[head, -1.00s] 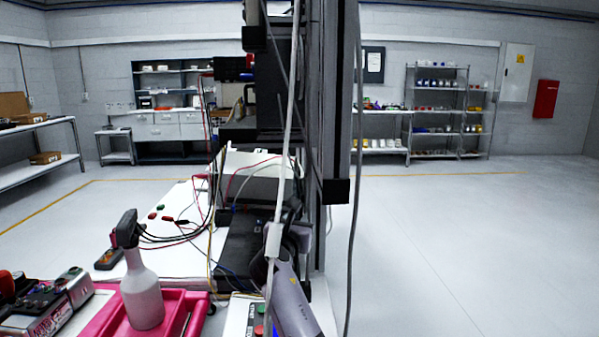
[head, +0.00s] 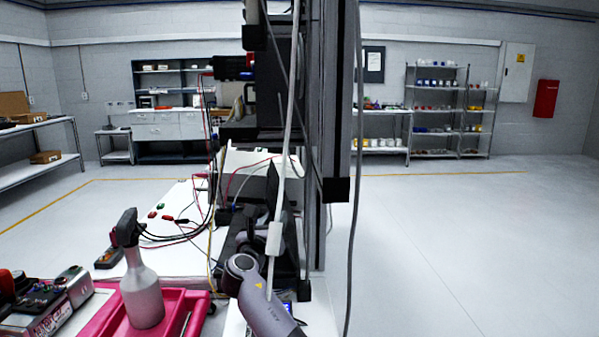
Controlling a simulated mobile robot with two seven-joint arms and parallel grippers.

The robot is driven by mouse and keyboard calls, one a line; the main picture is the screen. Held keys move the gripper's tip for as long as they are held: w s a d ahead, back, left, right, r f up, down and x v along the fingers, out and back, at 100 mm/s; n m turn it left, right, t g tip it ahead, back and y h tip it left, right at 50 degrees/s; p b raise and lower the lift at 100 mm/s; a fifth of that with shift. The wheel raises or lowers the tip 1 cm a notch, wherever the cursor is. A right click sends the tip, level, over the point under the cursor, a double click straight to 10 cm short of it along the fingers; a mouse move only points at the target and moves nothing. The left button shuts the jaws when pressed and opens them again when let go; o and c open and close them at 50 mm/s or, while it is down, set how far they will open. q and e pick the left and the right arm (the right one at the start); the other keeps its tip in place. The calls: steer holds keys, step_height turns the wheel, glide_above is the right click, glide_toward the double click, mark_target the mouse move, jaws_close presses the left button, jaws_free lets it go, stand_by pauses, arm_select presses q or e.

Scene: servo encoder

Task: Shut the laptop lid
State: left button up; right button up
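A dark, thin panel that looks like the laptop's raised lid (head: 286,212) stands at the right end of the white bench, below the tall equipment rack. I see it almost edge-on, and a cable crosses in front of it. A dark shape at its left may be the laptop base, but it is too cluttered to tell. A grey-purple link of my arm rises from the bottom edge, in front of and below the laptop area. I cannot make out a gripper at its end. No left gripper shows.
A white spray bottle (head: 142,290) stands in a pink tray (head: 183,300) at lower left. The white bench (head: 180,255) carries wires and a handheld meter (head: 108,257). A dark rack column (head: 337,100) and hanging cables crowd the middle. The floor at right is clear.

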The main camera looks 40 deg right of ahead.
steer(key=shift+w+a+f+n+t+b, duration=0.15)
steer(key=shift+w+a+f+n+b, duration=0.3)
steer(key=shift+a, duration=0.3)
steer(key=shift+w+a+f+n+t+b, duration=0.15)
steer(key=shift+w+a+f+n+b, duration=0.1)
steer(key=shift+w+a+f+n, duration=0.35)
steer(key=shift+w+a+f+n+t+b, duration=0.15)
steer(key=shift+w+a+f+n+b, duration=0.1)
steer(key=shift+a+f+n+b, duration=0.3)
steer(key=shift+w+a+f+n+t+b, duration=0.15)
steer(key=shift+w+a+f+n+b, duration=0.15)
steer(key=shift+a+n+b, duration=0.25)
steer(key=shift+w+a+f+n+t+b, duration=0.25)
steer(key=shift+a+f+n+b, duration=0.2)
steer(key=shift+f+n+b, duration=0.2)
steer(key=shift+w+a+f+n+t+b, duration=0.2)
steer(key=shift+a+f+n+b, duration=0.25)
steer(key=shift+f, duration=0.3)
steer(key=p+v, duration=0.4)
steer(key=v, duration=0.2)
steer(key=shift+p, duration=0.4)
